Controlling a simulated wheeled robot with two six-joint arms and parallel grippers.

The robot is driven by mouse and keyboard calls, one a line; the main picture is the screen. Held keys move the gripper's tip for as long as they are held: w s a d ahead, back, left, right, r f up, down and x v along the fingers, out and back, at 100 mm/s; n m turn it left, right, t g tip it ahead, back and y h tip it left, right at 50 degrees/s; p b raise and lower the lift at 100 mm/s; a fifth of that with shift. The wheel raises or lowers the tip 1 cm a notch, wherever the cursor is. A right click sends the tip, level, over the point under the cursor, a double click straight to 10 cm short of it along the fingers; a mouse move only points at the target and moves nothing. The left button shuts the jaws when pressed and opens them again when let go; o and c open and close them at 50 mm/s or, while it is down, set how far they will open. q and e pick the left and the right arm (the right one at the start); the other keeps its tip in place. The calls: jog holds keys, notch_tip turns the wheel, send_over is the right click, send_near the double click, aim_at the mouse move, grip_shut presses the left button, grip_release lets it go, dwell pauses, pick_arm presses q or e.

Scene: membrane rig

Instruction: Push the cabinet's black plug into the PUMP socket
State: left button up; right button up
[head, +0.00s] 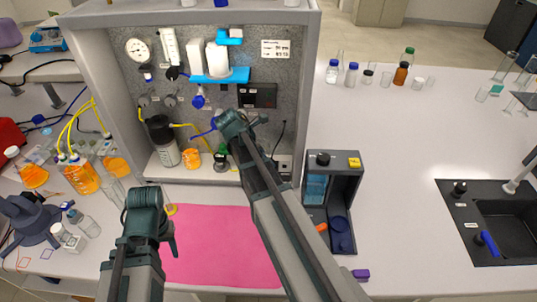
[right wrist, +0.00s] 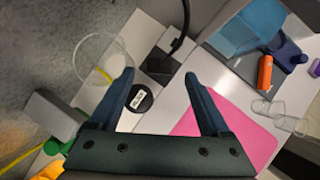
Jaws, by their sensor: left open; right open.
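The grey cabinet (head: 310,60) stands at the back. A black cord (head: 278,138) hangs on the right of its back panel, down to a small dark block (head: 284,164) on its floor. The cord (right wrist: 183,22) also shows in the right wrist view, ending by a dark plate (right wrist: 162,66). I cannot make out the plug or the PUMP lettering. My right gripper (right wrist: 157,74) is open and empty inside the cabinet; a black disc with a white label (right wrist: 140,98) lies beyond its fingers. My left gripper (head: 172,240) is open over the pink mat, away from the cabinet.
The pink mat (head: 225,245) lies before the cabinet. A grey box (head: 354,185) with blue contents stands to its right. Inside the cabinet are a dark bottle (head: 161,142) and an orange-filled beaker (head: 191,158). The white bench (head: 410,150) farther right has free room.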

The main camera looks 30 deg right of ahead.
pick_arm(q)
notch_tip(320, 180, up, 9)
jog(key=p, duration=0.7)
jog(key=shift+f, duration=0.2)
pick_arm(e)
jog(key=v, duration=1)
jog(key=shift+f, duration=0.1)
pick_arm(q)
notch_tip(320, 180, down, 13)
jog(key=b, duration=1.2)
jog(key=shift+r, duration=0.2)
pick_arm(e)
jog(key=s+a+f+m+y, duration=0.1)
jog(key=s+a+f+m, duration=0.3)
jog(key=a, duration=0.3)
jog(key=s+a+f+m+y, duration=0.2)
jog(key=s+a+f+m, duration=0.3)
jog(key=s+a+f, duration=0.1)
jog(key=s+a+f+m+y, duration=0.1)
jog(key=s+a+f+m, duration=0.3)
jog(key=a, duration=0.5)
jog(key=shift+s+f+m+y, duration=0.3)
jog(key=shift+s+f, duration=0.3)
jog(key=shift+s, duration=0.3)
jog(key=shift+s+a+f+m, duration=0.1)
jog(key=shift+s+a+m, duration=0.2)
jog(key=shift+s+a, duration=0.1)
jog(key=shift+w, duration=0.1)
